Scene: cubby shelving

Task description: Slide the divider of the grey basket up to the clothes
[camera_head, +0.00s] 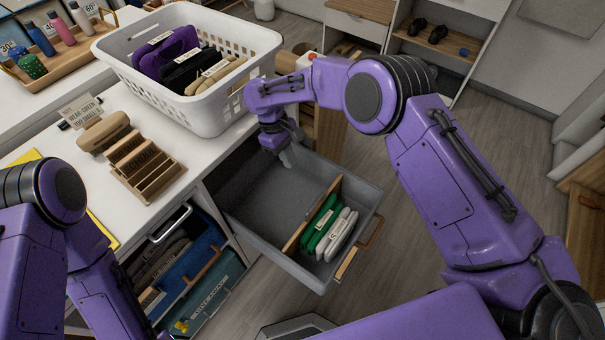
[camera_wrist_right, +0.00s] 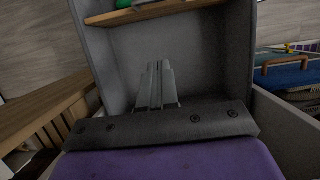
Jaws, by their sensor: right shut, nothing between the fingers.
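The grey basket (camera_head: 255,238) is a pulled-out drawer below the white counter. Its thin wooden divider (camera_head: 335,185) stands across it, toward the outer end. It also shows in the wrist view (camera_wrist_right: 150,12). Green folded clothes (camera_head: 318,224) and pale grey ones (camera_head: 341,233) stand between the divider and the outer wall. The green ones are right beside the divider; I cannot tell whether they touch. My right gripper (camera_head: 287,160) is shut and empty, pointing down into the bare inner part, apart from the divider. Its fingertips show in the wrist view (camera_wrist_right: 158,68). My left gripper is out of view.
A white laundry basket (camera_head: 205,115) with folded clothes stands on the counter close to my right arm. A wooden slotted holder (camera_head: 150,172) is beside it. Another drawer with blue and teal contents (camera_head: 190,285) is at the lower left. Floor is free right of the grey basket.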

